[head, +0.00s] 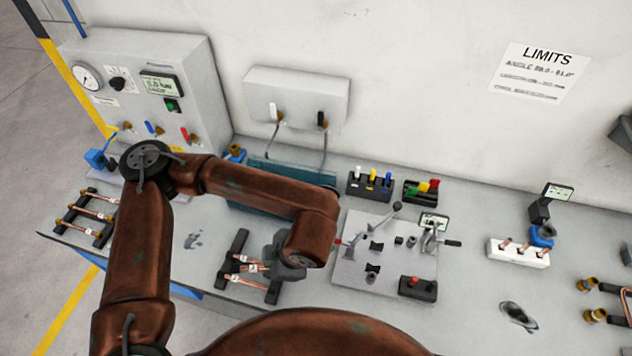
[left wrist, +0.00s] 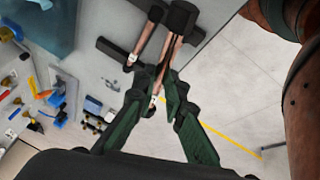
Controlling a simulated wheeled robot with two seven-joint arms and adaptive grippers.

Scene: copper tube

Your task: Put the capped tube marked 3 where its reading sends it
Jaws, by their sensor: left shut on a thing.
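My left gripper (head: 285,268) is over the black rack (head: 237,243) near the front edge of the bench. In the left wrist view the gripper's green fingers (left wrist: 166,88) are shut on a copper tube (left wrist: 173,52), whose far end is at a black block of the rack. A second copper tube (left wrist: 142,45) with a white tag lies beside it. In the head view, tagged tubes (head: 243,281) show at the rack, partly hidden by the gripper. I cannot read the tag numbers. My right gripper is not in view.
Another rack (head: 88,218) with several copper tubes lies at the left, before a gauge box (head: 150,85). A plate with levers (head: 385,255), a white block with tubes (head: 518,252) and brass fittings (head: 590,284) are to the right. A LIMITS sheet (head: 540,73) hangs on the wall.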

